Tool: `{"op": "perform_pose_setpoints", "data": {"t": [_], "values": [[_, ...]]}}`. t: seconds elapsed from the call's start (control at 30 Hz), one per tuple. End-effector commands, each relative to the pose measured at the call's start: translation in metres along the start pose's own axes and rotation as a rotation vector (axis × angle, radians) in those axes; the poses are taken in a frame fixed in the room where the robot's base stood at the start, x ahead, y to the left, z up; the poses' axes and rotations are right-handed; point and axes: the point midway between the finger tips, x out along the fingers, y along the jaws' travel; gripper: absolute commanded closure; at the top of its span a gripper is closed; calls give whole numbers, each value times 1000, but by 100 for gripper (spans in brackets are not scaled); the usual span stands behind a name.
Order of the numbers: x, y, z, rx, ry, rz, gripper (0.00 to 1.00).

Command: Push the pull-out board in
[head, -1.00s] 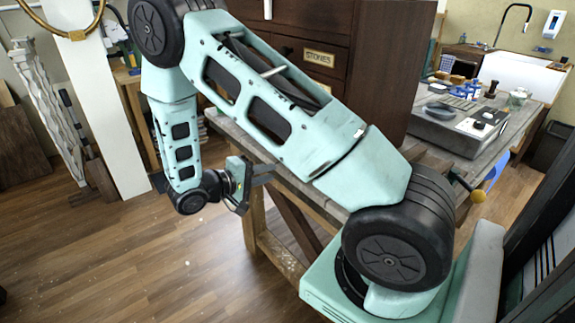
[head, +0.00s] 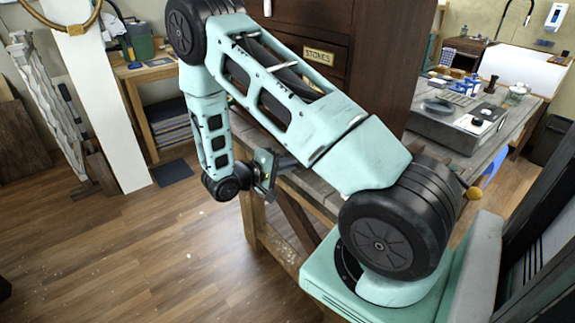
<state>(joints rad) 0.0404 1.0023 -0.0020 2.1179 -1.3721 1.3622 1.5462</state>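A dark wooden cabinet (head: 379,80) with drawers stands on a grey plank workbench (head: 310,187). One drawer front (head: 305,52) has a "STONES" label. I cannot make out the pull-out board; my arm covers much of the cabinet's lower front. My gripper (head: 284,163) is at the end of my arm, by the near left edge of the bench, its fingers pointing right toward the bench and cabinet. It is seen from the side and small, so its opening does not show. I see nothing held, and cannot tell whether it touches anything.
A grey box-like unit (head: 455,125) and small items stand on the bench at right. A side table (head: 150,70) and a white post (head: 95,100) stand at the back left. The wooden floor (head: 120,250) left of the bench is clear.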

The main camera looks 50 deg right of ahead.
Motion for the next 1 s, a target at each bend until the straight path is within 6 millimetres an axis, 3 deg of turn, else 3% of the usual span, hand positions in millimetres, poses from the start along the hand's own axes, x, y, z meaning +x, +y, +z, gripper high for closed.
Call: {"op": "perform_pose_setpoints", "data": {"t": [0.1, 0.37, 0.67, 0.7, 1.0], "values": [[2, 0, 0, 1, 0, 1, 100], [31, 5, -1, 2, 0, -1, 100], [34, 8, 0, 1, -1, 1, 100], [34, 8, 0, 1, -1, 1, 82], [32, 7, 0, 0, -1, -1, 82]]}}
